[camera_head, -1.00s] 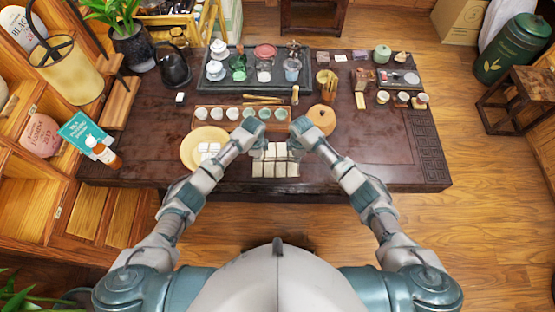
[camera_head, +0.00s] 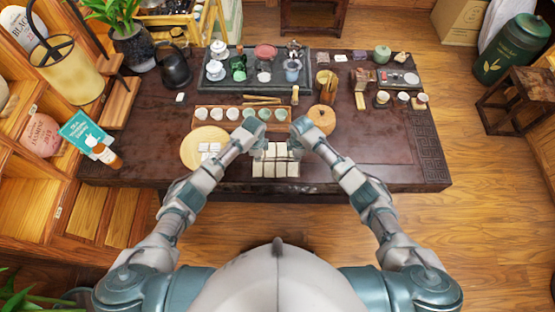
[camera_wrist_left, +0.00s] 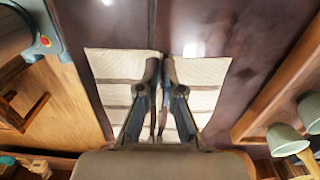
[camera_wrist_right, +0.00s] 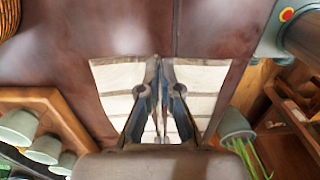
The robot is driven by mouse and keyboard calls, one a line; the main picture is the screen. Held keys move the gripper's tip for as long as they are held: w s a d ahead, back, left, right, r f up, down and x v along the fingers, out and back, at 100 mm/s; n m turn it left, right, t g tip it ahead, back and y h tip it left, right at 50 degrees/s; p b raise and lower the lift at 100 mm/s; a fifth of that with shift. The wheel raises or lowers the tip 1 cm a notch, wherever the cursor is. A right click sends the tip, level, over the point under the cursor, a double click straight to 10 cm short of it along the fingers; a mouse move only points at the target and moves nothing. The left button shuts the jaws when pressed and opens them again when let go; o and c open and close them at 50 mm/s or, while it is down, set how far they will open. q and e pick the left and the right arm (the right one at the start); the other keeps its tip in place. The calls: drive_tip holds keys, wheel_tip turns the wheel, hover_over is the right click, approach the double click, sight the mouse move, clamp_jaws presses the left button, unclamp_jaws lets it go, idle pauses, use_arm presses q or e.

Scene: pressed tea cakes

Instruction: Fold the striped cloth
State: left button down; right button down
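The striped cloth (camera_head: 275,169) is cream with dark stripes and lies at the table's front edge, in the middle. It shows on both sides of the fingers in the left wrist view (camera_wrist_left: 115,66) and in the right wrist view (camera_wrist_right: 200,78). My left gripper (camera_head: 259,143) is at its far left part, with the fingers close together (camera_wrist_left: 160,70). My right gripper (camera_head: 295,143) is at its far right part, with the fingers close together (camera_wrist_right: 158,70). Both seem to pinch the cloth, but the fingers hide the grip itself.
A row of cups on a wooden tray (camera_head: 199,128) stands just beyond the grippers. A round yellow plate (camera_head: 189,159) with white pieces is left of the cloth, and a round tan cake (camera_head: 322,120) is beyond it to the right. The table's right front (camera_head: 378,150) is clear.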

use_arm(q)
drive_tip(key=shift+s+a, duration=0.1)
use_arm(e)
drive_tip(key=shift+s+f, duration=0.1)
idle(0.4)
